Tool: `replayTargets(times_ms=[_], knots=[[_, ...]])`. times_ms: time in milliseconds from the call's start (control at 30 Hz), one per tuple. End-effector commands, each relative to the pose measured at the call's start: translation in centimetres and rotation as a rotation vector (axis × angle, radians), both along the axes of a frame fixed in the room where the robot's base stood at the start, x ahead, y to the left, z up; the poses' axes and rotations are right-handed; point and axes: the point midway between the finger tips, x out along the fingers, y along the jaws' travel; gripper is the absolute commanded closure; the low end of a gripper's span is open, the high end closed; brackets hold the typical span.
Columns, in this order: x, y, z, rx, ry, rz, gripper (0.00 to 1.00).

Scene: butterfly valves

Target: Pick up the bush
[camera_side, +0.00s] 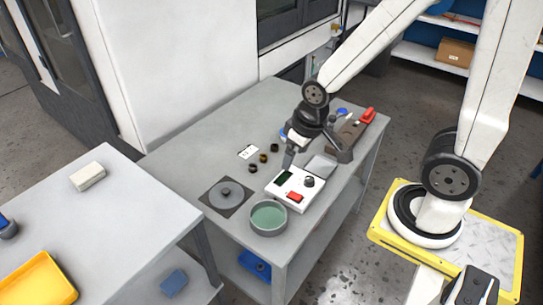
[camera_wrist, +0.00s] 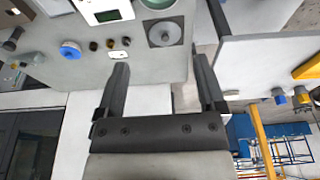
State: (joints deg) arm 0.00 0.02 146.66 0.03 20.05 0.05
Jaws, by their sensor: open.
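Three small rings stand in a row on the grey table: a dark ring (camera_side: 253,168), a brass-toned ring (camera_side: 263,157) and another dark ring (camera_side: 274,147). I cannot tell which one is the bush. In the wrist view they show at the top as a dark ring (camera_wrist: 93,46), a brass-toned ring (camera_wrist: 110,43) and a dark ring (camera_wrist: 126,41). My gripper (camera_side: 288,161) is above the table, to the right of the rings and near the white device. In the wrist view my gripper (camera_wrist: 158,62) has its two fingers wide apart with nothing between them.
A white device with a screen (camera_side: 284,176) sits right of the rings. A round grey part on a dark plate (camera_side: 226,193) and a green-lined bowl (camera_side: 268,217) are nearer the front. A white card (camera_side: 248,152) lies beside the rings. A red-topped item (camera_side: 368,115) is at the back.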

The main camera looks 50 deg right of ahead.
Motion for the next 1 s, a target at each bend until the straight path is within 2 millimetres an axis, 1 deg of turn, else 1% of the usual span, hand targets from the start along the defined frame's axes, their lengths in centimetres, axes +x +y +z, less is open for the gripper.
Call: replayTargets(times_ms=[167,267,367,467,667,867,1000], knots=[[0.7,-0.1,-0.1,0.02,-0.001,-0.059,0.11],[1.8,-0.2,-0.4,0.051,-0.001,-0.149,0.11],[3.3,-0.5,-0.9,0.096,0.001,-0.285,0.11],[5.3,-1.0,-1.6,0.154,0.002,-0.459,0.11],[9.6,-2.4,-3.7,0.282,0.004,-0.858,0.11],[13.7,-4.3,-6.4,0.41,0.007,-1.261,0.11],[16.1,-5.9,-8.7,0.497,0.013,-1.544,0.11]])
